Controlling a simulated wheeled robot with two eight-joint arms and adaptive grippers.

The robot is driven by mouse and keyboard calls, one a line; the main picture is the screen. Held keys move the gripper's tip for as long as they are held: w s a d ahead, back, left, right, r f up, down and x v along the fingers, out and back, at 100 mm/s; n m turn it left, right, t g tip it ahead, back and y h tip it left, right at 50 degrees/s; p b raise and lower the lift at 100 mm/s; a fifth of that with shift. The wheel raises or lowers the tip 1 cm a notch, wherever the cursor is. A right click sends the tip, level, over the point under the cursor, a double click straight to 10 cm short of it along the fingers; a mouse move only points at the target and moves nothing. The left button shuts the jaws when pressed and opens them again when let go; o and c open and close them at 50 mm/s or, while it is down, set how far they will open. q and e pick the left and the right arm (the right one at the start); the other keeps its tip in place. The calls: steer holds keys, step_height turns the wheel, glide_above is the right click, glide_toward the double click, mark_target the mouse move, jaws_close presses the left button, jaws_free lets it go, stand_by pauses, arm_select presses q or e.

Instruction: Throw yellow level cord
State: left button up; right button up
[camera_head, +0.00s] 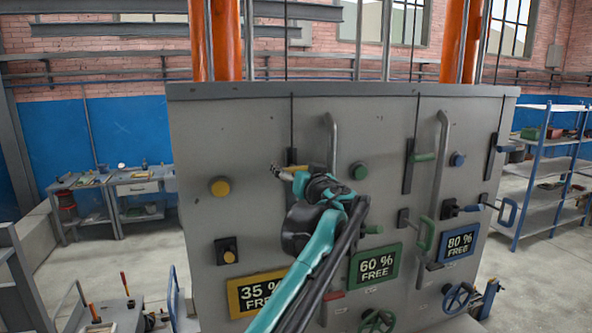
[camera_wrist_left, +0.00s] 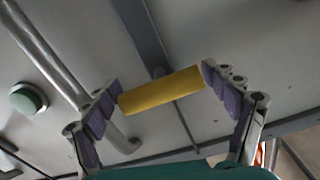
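The yellow lever handle (camera_head: 298,168) sticks out from a dark vertical slot plate on the left part of the grey panel, and a thin cord runs up from the plate. In the left wrist view, the yellow handle (camera_wrist_left: 160,91) lies crosswise between my fingertips. My left gripper (camera_head: 276,170) is at the handle, and my arm hides part of the panel below. In the wrist view, the left gripper (camera_wrist_left: 160,80) has its fingers spread wide, one towards each end of the handle. I cannot tell whether they touch it. My right gripper is not in view.
The panel (camera_head: 260,120) also carries a yellow knob (camera_head: 219,186), a green lever (camera_head: 424,157), a grey pipe handle (camera_head: 331,140) close right of the yellow lever, and signs and valve wheels below. A workbench (camera_head: 140,188) stands left, shelves (camera_head: 545,190) right.

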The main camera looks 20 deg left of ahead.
arm_select(q)
step_height(320, 180, down, 10)
steer(key=b, duration=0.5)
steer(key=shift+r, duration=0.15)
steer(key=shift+f+b, duration=0.35)
steer(key=shift+f, duration=0.05)
steer(key=o, duration=1.5)
steer(key=shift+o, duration=0.2)
steer(key=v, duration=1.2)
